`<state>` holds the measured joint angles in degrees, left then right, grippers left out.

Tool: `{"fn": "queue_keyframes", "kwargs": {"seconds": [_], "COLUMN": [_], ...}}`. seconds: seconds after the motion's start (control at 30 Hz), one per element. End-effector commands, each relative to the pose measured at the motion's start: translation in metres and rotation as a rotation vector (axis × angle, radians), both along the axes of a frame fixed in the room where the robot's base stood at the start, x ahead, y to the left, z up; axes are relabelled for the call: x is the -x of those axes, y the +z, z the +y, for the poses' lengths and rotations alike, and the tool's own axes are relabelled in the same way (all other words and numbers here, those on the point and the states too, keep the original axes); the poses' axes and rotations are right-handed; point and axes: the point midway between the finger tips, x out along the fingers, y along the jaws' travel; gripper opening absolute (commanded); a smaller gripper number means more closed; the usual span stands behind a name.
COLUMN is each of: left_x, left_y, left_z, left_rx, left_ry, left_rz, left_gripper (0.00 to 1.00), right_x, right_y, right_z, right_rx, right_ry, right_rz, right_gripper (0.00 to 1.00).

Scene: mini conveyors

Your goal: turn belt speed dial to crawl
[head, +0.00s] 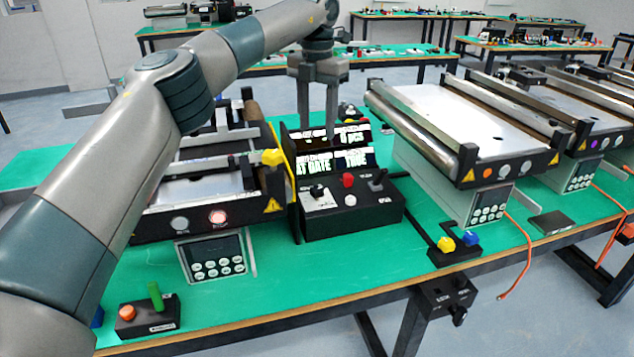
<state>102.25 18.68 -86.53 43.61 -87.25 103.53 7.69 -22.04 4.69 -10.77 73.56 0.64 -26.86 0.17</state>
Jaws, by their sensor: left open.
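A black control box (352,222) stands on the green table in the middle of the head view. On its left top is a white plate (322,203) with a black dial knob (317,191); I take this for the belt speed dial. Its labels and pointer are too small to read. My left gripper (318,131) points down with its two fingers apart and empty. My right gripper is out of view.
The box also bears a red button (347,180), a white button (350,200) and a black lever (377,179). Mini conveyors flank it left (183,190) and right (437,119). A green stick switch (156,296) stands at the front left. Bare green table lies in front.

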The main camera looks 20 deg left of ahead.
Motion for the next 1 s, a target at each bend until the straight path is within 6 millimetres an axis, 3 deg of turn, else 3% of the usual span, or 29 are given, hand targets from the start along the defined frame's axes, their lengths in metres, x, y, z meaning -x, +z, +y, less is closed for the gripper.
{"fn": "queue_keyframes", "kwargs": {"seconds": [0.27,0.8,1.0], "left_x": [0.0,0.001,0.001], "left_y": [-0.033,-0.129,-0.155], "left_z": [0.001,0.0,0.0], "left_rx": [-0.001,-0.001,0.001], "left_ry": [0.0,-0.001,-0.001], "left_rz": [0.002,0.003,0.001], "left_gripper": [0.47,0.47,0.47], "right_x": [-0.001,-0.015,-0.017], "right_y": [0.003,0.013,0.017], "right_z": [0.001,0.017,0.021], "right_rx": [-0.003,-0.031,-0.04], "right_ry": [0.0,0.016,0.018], "right_rz": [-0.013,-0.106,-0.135], "right_gripper": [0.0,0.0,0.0]}}
